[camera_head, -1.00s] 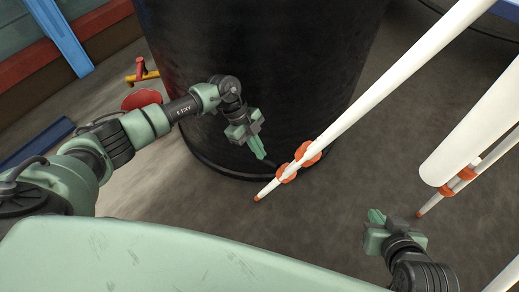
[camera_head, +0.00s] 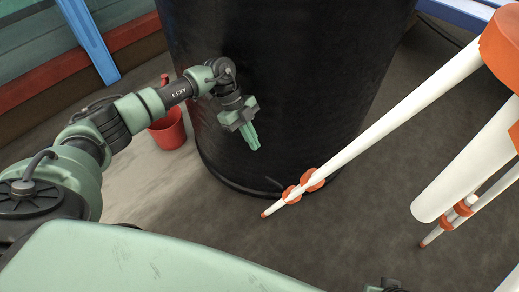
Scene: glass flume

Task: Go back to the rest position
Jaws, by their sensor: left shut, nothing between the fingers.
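My left gripper (camera_head: 252,136) is shut and empty. It points down in front of the large black cylindrical tank (camera_head: 290,60), with no object between its green fingers. My left arm (camera_head: 140,108) reaches in from the left side of the view. Of my right arm, only a small dark part (camera_head: 386,286) shows at the bottom edge, and its fingers cannot be made out.
A white pole (camera_head: 370,135) with orange collars slants down beside the tank to the floor. Thicker white and orange poles (camera_head: 450,180) stand at the right. A red bucket (camera_head: 168,130) is left of the tank. Bare grey floor (camera_head: 330,235) lies in front.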

